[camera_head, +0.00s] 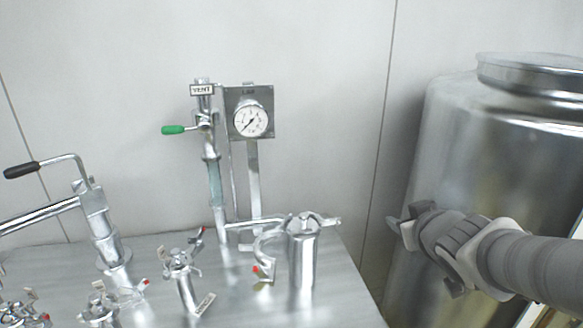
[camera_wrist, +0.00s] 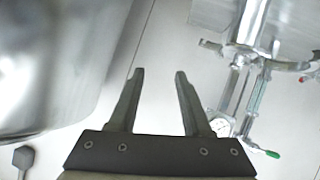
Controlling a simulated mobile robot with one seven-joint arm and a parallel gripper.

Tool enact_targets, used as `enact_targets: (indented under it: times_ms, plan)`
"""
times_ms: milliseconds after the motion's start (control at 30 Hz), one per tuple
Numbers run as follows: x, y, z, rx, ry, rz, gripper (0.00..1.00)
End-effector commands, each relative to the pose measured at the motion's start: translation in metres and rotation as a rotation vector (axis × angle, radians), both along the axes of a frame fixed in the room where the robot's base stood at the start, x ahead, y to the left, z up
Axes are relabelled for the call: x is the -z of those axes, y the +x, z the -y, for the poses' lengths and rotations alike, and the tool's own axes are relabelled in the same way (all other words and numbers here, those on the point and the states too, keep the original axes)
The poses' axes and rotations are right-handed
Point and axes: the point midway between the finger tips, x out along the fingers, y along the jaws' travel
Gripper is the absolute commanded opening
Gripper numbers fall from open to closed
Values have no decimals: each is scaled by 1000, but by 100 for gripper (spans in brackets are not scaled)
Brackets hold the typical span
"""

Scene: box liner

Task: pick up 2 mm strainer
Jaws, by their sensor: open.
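I cannot tell for sure which thing is the 2 mm strainer; no readable label names it. An upright steel cylinder (camera_head: 302,258) with a clamped top stands on the steel bench near its right end. A shorter steel fitting (camera_head: 185,285) with a clamp and a small tag stands left of it. My gripper (camera_head: 393,228) is right of the bench, in front of the large tank, apart from both fittings. In the wrist view my gripper (camera_wrist: 159,74) is open, with nothing between its fingers. Steel pipework (camera_wrist: 285,20) shows at that view's upper right.
A large steel tank (camera_head: 480,150) stands right. A pressure gauge (camera_head: 250,119) and a green-handled vent valve (camera_head: 172,130) rise from the bench (camera_head: 335,290). A black-handled lever (camera_head: 22,171) and several clamped fittings crowd the left. A pale wall stands behind.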

Motion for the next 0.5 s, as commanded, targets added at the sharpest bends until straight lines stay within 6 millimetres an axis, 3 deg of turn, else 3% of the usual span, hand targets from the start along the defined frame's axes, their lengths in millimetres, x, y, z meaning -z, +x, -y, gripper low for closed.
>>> enact_targets:
  times_ms: [200, 500]
  plan:
    - [24, 18, -36, -260, 91, 52, 49]
    - [46, 2, -79, -510, 264, 37, 49]
